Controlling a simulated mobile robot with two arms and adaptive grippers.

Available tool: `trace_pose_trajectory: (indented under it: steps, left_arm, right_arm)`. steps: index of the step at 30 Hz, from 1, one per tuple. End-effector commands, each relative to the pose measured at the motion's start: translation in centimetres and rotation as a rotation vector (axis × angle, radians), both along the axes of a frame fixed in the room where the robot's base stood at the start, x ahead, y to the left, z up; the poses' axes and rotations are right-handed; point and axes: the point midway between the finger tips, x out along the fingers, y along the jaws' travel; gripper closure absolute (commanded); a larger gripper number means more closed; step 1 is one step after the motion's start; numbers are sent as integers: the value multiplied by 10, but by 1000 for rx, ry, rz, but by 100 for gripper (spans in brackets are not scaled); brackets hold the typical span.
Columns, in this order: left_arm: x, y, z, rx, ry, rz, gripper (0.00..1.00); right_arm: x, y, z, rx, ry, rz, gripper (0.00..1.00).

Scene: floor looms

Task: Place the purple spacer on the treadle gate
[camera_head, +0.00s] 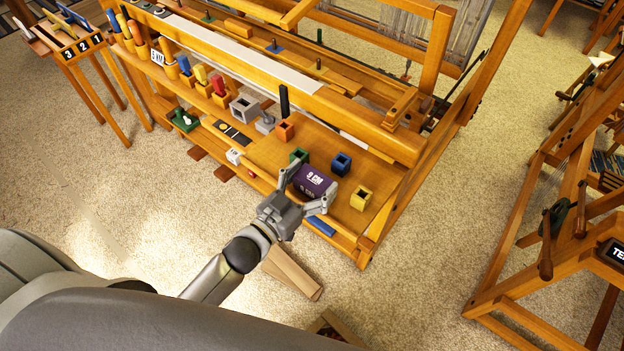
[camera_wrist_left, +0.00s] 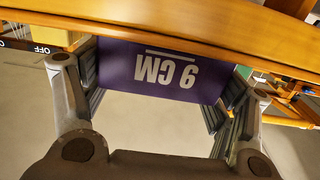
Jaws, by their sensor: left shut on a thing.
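The purple spacer (camera_head: 313,181), marked "9 CM" in white, is between the fingers of my left gripper (camera_head: 307,199), at the front edge of the loom's wooden shelf. In the left wrist view the spacer (camera_wrist_left: 150,70) spans the space between the two fingers of the gripper (camera_wrist_left: 160,90), its lettering upside down. The gripper is shut on it. Whether the spacer touches the shelf is not clear. I cannot tell which part is the treadle gate. My right gripper is not in view.
On the loom shelf (camera_head: 270,152) stand a green block (camera_head: 299,155), a blue block (camera_head: 341,163), a yellow block (camera_head: 361,198) and an orange block (camera_head: 285,131). A blue piece (camera_head: 321,226) lies at the front edge. Another wooden frame (camera_head: 545,230) stands right, with carpet between.

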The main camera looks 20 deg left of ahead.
Motion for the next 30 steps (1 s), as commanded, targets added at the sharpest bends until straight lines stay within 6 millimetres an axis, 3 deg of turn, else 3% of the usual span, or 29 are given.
trace_pose_trajectory:
  steps: [1,5,18,23,30]
  left_arm:
    - [0,0,-1,0,0,0,16]
    - [0,0,0,0,0,0,0]
    - [0,0,4,0,0,0,0]
    - [-16,6,0,0,3,0,0]
    - [-55,20,1,0,4,0,0]
  right_arm:
    - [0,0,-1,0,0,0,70]
    - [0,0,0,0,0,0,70]
    - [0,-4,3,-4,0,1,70]
    - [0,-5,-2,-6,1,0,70]
    - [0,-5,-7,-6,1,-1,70]
